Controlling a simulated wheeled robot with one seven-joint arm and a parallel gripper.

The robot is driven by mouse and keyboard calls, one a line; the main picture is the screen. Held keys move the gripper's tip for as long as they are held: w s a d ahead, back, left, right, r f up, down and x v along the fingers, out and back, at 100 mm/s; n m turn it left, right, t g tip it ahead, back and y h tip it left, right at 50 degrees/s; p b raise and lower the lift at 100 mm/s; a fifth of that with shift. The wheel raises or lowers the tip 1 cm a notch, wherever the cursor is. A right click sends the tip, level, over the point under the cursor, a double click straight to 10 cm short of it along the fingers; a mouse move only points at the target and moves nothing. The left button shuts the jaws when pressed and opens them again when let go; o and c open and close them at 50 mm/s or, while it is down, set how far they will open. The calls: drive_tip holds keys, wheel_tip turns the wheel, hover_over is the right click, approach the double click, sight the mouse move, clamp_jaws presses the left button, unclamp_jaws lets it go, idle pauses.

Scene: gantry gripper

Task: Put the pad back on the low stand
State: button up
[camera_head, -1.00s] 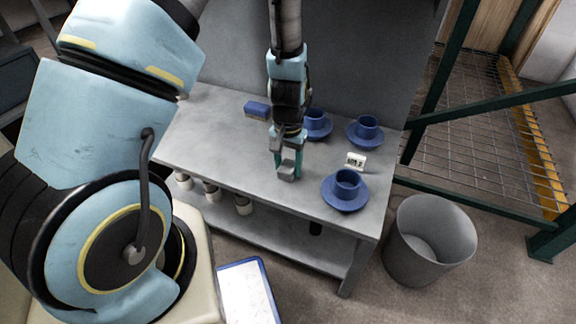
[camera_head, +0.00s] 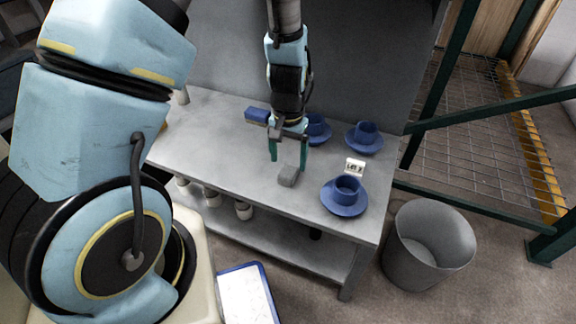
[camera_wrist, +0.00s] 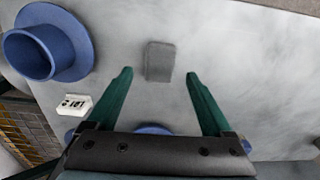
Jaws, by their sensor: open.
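A small grey block (camera_head: 288,176) lies on the grey bench top (camera_head: 215,130); it may be the pad, but I cannot tell for sure. It also shows in the wrist view (camera_wrist: 159,62), just beyond the fingertips and between their lines. My gripper (camera_head: 288,166) is open and empty, its two green fingers spread above and behind the block. The fingers also show wide apart in the wrist view (camera_wrist: 159,75), with nothing between them.
Blue cups on saucers stand to the right: one in front (camera_head: 345,195), one at the back right (camera_head: 365,137), one partly hidden behind my gripper (camera_head: 318,128). A small white display (camera_head: 355,167) stands between them. A grey bin (camera_head: 428,248) is on the floor. The bench's left part is clear.

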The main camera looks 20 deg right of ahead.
sight(288, 171)
wheel_tip(288, 171, up, 7)
drive_tip(key=p, duration=0.1)
drive_tip(key=a+r+n, duration=0.3)
drive_tip(key=a+r, duration=0.3)
drive_tip(key=a, duration=0.6)
drive_tip(key=w+a+r+n+t, duration=0.1)
drive_tip(key=a+r+n, duration=0.3)
drive_tip(key=a, duration=0.9)
wheel_tip(288, 171, up, 2)
drive_tip(key=shift+a+r+t, duration=0.15)
drive_tip(key=shift+r+t, duration=0.05)
drive_tip(key=shift+t, duration=0.1)
drive_tip(key=shift+w, duration=0.1)
wheel_tip(288, 171, up, 21)
drive_tip(key=p, duration=2)
drive_tip(key=shift+f+p, duration=0.2)
drive_tip(key=shift+p, duration=0.1)
